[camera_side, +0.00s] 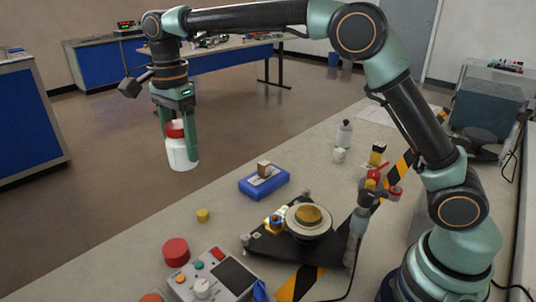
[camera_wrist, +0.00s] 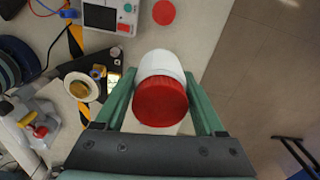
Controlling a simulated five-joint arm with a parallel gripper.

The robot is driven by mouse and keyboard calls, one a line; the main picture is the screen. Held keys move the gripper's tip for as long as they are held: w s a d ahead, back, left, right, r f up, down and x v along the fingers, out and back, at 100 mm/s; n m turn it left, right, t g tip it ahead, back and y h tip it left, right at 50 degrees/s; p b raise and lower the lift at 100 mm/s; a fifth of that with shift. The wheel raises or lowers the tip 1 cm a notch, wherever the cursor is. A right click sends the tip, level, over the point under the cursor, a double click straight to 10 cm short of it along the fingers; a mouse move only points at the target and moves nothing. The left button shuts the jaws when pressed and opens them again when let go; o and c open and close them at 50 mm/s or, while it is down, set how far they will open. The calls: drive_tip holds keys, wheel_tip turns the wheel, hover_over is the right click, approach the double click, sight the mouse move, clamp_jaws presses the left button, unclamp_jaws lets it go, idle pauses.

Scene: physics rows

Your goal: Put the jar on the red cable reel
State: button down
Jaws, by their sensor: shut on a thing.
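The jar (camera_side: 182,153) is white with a red lid, and it hangs upright in my gripper (camera_side: 180,145). In the wrist view the jar's red lid (camera_wrist: 160,101) faces the camera, between the two green fingers of my gripper (camera_wrist: 158,82). The gripper is shut on the jar, well above bench height. A short, round red thing, which I take for the red cable reel (camera_side: 176,252), sits on the bench near its front edge. It also shows at the top of the wrist view (camera_wrist: 164,12). Its top looks bare.
A grey control box (camera_side: 213,277) with knobs and buttons stands right beside the reel. A blue block (camera_side: 264,183), a small yellow piece (camera_side: 203,215) and a black stand (camera_side: 272,245) bearing a round dish (camera_side: 309,219) lie further back. The bench edge and open floor are close by.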

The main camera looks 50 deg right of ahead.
drive_tip(key=a+r, duration=0.1)
drive_tip(key=a, duration=0.5)
hover_over(174, 247)
wheel_tip(174, 247, down, 20)
drive_tip(key=shift+s+r, duration=0.1)
unclamp_jaws()
drive_tip(key=shift+f, duration=0.2)
drive_tip(key=shift+r, duration=0.15)
